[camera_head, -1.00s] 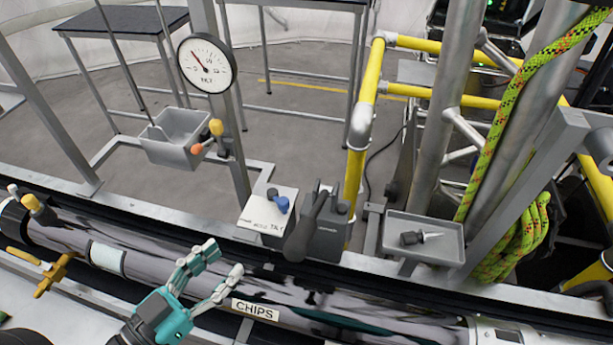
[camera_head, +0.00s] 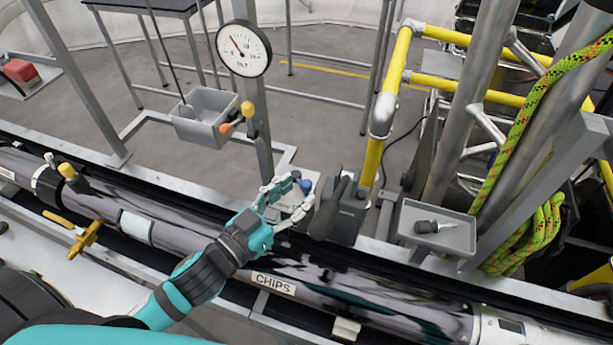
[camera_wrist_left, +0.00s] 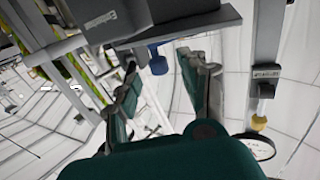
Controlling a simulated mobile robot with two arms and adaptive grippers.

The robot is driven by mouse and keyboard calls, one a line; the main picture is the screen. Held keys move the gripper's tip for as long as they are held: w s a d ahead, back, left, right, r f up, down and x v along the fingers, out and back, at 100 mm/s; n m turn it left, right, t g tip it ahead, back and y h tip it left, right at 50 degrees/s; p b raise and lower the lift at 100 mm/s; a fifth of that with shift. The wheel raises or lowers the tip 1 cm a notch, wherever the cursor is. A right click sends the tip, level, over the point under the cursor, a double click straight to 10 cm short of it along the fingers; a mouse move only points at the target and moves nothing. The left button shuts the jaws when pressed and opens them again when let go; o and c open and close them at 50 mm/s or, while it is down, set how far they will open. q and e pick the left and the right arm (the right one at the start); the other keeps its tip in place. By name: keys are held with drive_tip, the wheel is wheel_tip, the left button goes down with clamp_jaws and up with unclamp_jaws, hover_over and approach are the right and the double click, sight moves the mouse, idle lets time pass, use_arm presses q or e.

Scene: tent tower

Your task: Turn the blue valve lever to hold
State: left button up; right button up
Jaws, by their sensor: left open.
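The blue valve lever (camera_head: 304,185) shows as a small blue knob just beyond the fingers of my left gripper (camera_head: 298,192). My left gripper is open, with its two fingers apart on either side of the lever's line. In the left wrist view the blue lever (camera_wrist_left: 158,62) shows between and just past the fingertips (camera_wrist_left: 157,68). I cannot tell whether a finger touches it. The pale plate under the lever is mostly hidden by my fingers, and its markings cannot be read. My right gripper is not in view.
A dark grey device (camera_head: 347,215) stands close right of the lever. A grey tray (camera_head: 460,238) with a small tool is further right. A gauge (camera_head: 244,48), a grey bin (camera_head: 205,105) and orange-yellow knobs are on the left.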

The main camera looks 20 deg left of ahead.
sight(303, 188)
use_arm(q)
drive_tip(key=shift+p+x, duration=0.45)
drive_tip(key=shift+x, duration=1.45)
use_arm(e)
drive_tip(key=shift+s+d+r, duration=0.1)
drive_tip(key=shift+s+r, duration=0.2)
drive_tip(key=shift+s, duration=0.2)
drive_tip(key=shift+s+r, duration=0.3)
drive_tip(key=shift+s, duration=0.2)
use_arm(q)
drive_tip(key=shift+c, duration=0.3)
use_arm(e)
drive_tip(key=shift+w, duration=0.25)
